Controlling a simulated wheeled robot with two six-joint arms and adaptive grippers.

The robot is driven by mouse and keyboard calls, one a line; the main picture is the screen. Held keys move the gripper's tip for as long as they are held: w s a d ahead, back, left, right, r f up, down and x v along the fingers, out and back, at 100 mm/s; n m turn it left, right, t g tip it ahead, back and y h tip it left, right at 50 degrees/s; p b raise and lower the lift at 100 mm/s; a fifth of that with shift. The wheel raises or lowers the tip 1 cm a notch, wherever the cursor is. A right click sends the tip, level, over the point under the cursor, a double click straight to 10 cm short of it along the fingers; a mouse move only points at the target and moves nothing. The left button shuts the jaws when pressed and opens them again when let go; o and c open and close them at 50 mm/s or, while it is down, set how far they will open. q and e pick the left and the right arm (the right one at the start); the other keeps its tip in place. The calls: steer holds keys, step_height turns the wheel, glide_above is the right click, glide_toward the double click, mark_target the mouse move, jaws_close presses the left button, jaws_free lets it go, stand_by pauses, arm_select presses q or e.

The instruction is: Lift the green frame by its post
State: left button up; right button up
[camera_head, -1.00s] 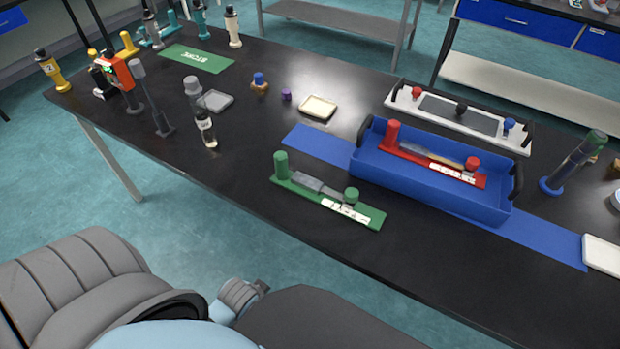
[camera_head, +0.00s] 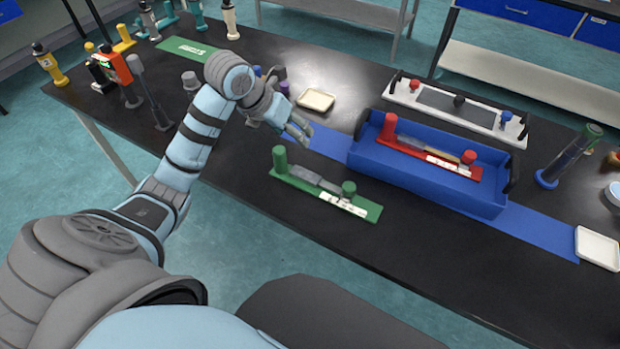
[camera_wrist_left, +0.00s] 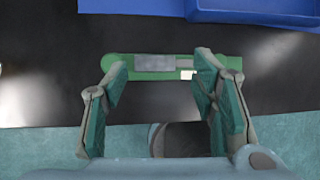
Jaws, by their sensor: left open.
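The green frame (camera_head: 318,190) lies flat on the black table, in front of the blue tray. Its tall green post (camera_head: 280,160) stands at its left end and a shorter knob (camera_head: 348,188) at its right end. A grey bar and a white label lie along it. My left gripper (camera_head: 301,132) is open and empty above the table, behind and above the frame's left end. In the left wrist view the frame (camera_wrist_left: 150,74) shows beyond the two spread fingers of the gripper (camera_wrist_left: 162,90). My right gripper is out of view.
A blue tray (camera_head: 420,195) holding a red frame (camera_head: 430,157) stands behind and right of the green frame, on a blue mat (camera_head: 540,238). A white handled tray (camera_head: 400,92) is farther back. Bare table surrounds the green frame's front and left.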

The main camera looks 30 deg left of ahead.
arm_select(q)
steer(key=n+g+y, duration=0.1)
steer(key=y, duration=0.1)
glide_toward(278, 151)
step_height(278, 151, up, 2)
steer(key=w, duration=0.1)
steer(key=b, duration=0.2)
steer(key=b+x, duration=0.5)
steer(key=s+b+x, duration=0.1)
steer(key=b+x, duration=0.1)
steer(key=x, duration=0.1)
steer(key=shift+w+a+f+b, duration=0.1)
steer(key=shift+a+f+b, duration=0.05)
steer(key=shift+f+b, duration=0.15)
steer(key=shift+w+a+f+b, duration=0.1)
steer(key=shift+w+f+b, duration=0.1)
steer(key=shift+f+b, duration=0.25)
steer(key=f, duration=0.1)
steer(key=f+b, duration=0.2)
steer(key=shift+w+f, duration=0.25)
steer(key=shift+f, duration=0.15)
steer(key=shift+w+f, duration=0.2)
jaws_close()
